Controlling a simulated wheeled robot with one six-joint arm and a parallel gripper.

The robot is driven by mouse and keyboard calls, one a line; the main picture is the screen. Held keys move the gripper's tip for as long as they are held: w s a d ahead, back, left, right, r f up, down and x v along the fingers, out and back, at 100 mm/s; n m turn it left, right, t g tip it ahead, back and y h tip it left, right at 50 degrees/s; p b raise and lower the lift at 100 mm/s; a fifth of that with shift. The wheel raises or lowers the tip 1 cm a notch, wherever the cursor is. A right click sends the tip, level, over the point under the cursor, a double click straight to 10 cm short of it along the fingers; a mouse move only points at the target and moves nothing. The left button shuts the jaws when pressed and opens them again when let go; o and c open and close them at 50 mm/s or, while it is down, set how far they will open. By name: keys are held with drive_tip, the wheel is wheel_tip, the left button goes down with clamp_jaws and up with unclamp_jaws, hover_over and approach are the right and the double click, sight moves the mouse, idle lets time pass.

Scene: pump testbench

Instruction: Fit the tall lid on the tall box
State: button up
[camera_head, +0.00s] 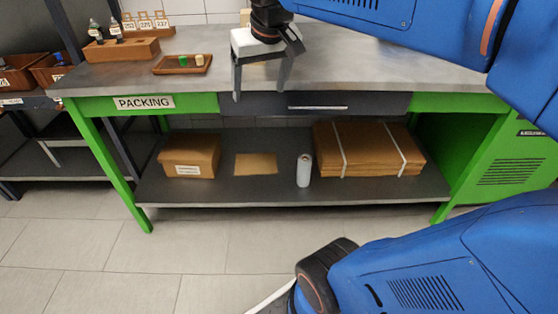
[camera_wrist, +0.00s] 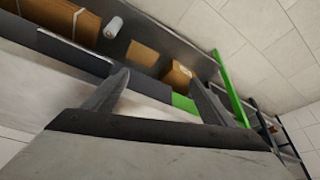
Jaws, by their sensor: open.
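My gripper (camera_head: 258,94) hangs in front of the bench's front edge in the head view, fingers apart, with nothing between them. It also shows in the wrist view (camera_wrist: 159,78), both fingers spread and empty. I cannot make out a tall box or a tall lid for certain. A small beige object (camera_head: 245,17) stands at the back of the bench, partly hidden behind my gripper; I cannot tell what it is. A small wooden tray (camera_head: 163,68) on the bench holds a green piece (camera_head: 183,61) and a beige piece (camera_head: 199,60).
The grey packing bench (camera_head: 345,68) has wide bare areas. A wooden rack (camera_head: 122,49) with bottles and number cards stands at its back left. The lower shelf holds a brown carton (camera_head: 190,155), a flat tan sheet (camera_head: 256,164), a white roll (camera_head: 304,170) and strapped cardboard (camera_head: 368,148).

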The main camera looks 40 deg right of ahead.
drive_tip(key=s+a+f+n, duration=0.2)
drive_tip(key=s+a+f, duration=0.1)
drive_tip(key=s+f, duration=1)
wheel_tip(320, 180, down, 3)
drive_tip(key=shift+a+r+y, duration=0.2)
drive_tip(key=shift+a+y, duration=0.15)
drive_tip(key=shift+y, duration=0.05)
